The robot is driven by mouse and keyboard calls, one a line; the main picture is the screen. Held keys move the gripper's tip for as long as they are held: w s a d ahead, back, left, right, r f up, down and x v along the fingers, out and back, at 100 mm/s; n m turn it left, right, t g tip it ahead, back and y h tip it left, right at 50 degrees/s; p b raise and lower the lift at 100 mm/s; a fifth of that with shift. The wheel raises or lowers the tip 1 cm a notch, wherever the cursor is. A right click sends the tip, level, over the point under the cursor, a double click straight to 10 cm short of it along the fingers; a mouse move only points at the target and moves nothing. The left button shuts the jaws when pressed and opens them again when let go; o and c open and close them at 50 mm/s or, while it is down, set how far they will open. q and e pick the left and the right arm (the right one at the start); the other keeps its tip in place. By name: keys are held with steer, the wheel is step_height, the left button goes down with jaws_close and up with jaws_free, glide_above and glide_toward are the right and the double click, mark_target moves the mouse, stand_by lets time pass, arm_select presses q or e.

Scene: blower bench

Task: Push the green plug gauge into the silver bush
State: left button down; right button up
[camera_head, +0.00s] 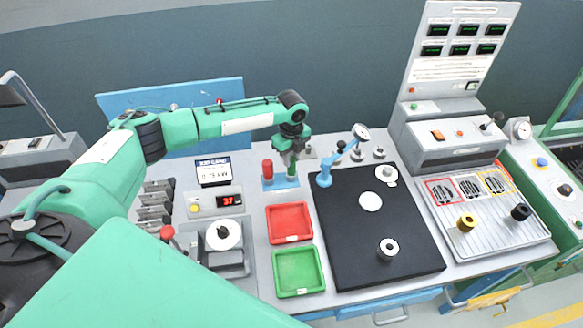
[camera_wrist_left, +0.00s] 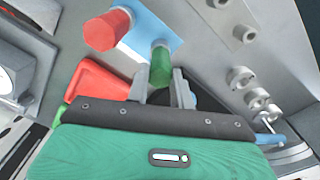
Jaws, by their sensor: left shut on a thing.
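The green plug gauge (camera_wrist_left: 160,68) is between the fingers of my left gripper (camera_wrist_left: 162,90) in the left wrist view. In the head view, my left gripper (camera_head: 291,157) points down over the blue stand (camera_head: 280,184), with the green gauge (camera_head: 292,173) below it. It is shut on the gauge; I cannot tell whether the gauge still touches the stand. My right gripper is not in view.
A red-handled gauge (camera_head: 267,168) stands beside the green one, close to my gripper. A red tray (camera_head: 289,239) and a green tray (camera_head: 320,278) lie left of the mat. Yellow (camera_head: 467,222) and black (camera_head: 521,211) bushes stand right.

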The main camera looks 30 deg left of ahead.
arm_select(q)
steer(key=shift+r+p, duration=1.15)
steer(key=shift+r, duration=0.15)
steer(key=shift+r+p, duration=1.25)
steer(key=shift+r, duration=0.1)
